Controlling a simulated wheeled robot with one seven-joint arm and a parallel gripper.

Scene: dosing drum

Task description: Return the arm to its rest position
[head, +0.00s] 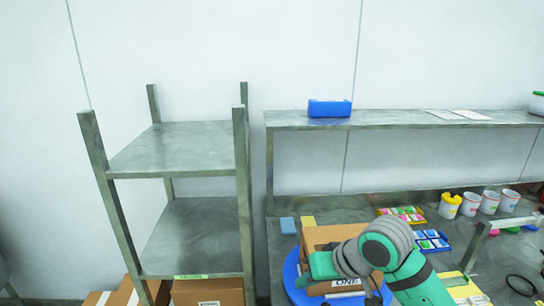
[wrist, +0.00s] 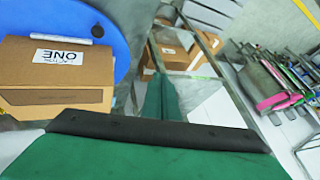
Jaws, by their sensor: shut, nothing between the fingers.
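My arm reaches in from the lower right of the head view. Its green gripper (head: 322,266) is over the front of an open cardboard box (head: 318,238) on a round blue surface (head: 291,270). In the wrist view my green gripper (wrist: 161,98) is shut and empty. The same box, with a white "ONE" label (wrist: 60,57), is at the left there, to one side of the fingers. The blue surface (wrist: 108,22) shows behind it. I cannot tell from these views whether the gripper touches the box.
A metal shelf rack (head: 178,232) stands left, with cardboard boxes (head: 208,291) low down. The workbench (head: 375,205) holds several white cups (head: 490,202), a yellow cup (head: 449,206) and colour trays (head: 431,240). A blue box (head: 329,108) sits on the upper shelf (head: 395,119).

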